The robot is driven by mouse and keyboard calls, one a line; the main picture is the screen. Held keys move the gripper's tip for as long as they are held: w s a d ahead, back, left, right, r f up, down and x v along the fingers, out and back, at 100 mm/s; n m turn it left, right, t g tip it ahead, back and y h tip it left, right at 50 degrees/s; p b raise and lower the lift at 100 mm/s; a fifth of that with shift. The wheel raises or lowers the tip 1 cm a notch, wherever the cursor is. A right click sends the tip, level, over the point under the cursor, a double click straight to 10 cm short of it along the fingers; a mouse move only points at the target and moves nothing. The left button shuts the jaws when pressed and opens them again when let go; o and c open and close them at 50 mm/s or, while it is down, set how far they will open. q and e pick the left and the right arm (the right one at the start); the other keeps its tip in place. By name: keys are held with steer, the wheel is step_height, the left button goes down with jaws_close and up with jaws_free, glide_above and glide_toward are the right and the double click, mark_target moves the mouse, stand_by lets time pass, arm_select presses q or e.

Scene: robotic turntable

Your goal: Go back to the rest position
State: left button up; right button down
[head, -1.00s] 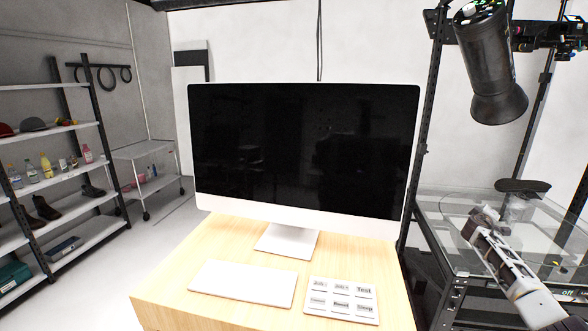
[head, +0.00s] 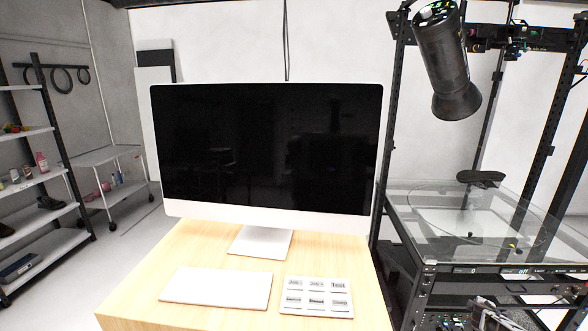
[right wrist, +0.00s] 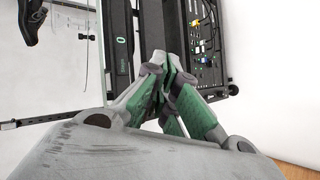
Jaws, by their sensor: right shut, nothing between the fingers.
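My right gripper (right wrist: 166,66) is shut with nothing between its green-padded fingers in the right wrist view. In front of it there is a dark equipment panel with sockets and cables. In the head view a small part of my right arm shows low at the bottom edge, right of the desk and below the glass-topped rig. My left gripper is in neither view. No object is held.
A wooden desk (head: 150,290) bears a large dark monitor (head: 268,145), a white keyboard (head: 216,287) and a button pad (head: 317,297). A rig with a glass top (head: 440,225) stands right, a black lamp (head: 443,70) above it. Shelves (head: 40,180) stand left.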

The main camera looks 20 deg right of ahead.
steer(key=s+f+n+g+y, duration=0.1)
steer(key=s+f, duration=0.3)
steer(key=s, duration=0.5)
steer(key=s+f+g, duration=0.1)
steer(key=s+f, duration=0.4)
steer(key=s, duration=0.5)
steer(key=s+a+f+m+y, duration=0.1)
steer(key=s+a+f+y, duration=0.15)
steer(key=a+f, duration=0.75)
steer(key=s+a+f+y, duration=0.1)
steer(key=s+a+f, duration=0.2)
steer(key=a+f, duration=0.7)
steer(key=s+a+f+y+b, duration=0.1)
steer(key=a+f, duration=0.4)
steer(key=a, duration=1.1)
steer(key=s+a+f+m+g+y+b, duration=0.1)
steer(key=a+f, duration=0.4)
steer(key=a, duration=1.1)
steer(key=s+a+f+m+y+b, duration=0.1)
steer(key=a+f+y, duration=0.3)
steer(key=a, duration=1.3)
steer(key=shift+s+f+b, duration=0.6)
steer(key=shift+s, duration=0.1)
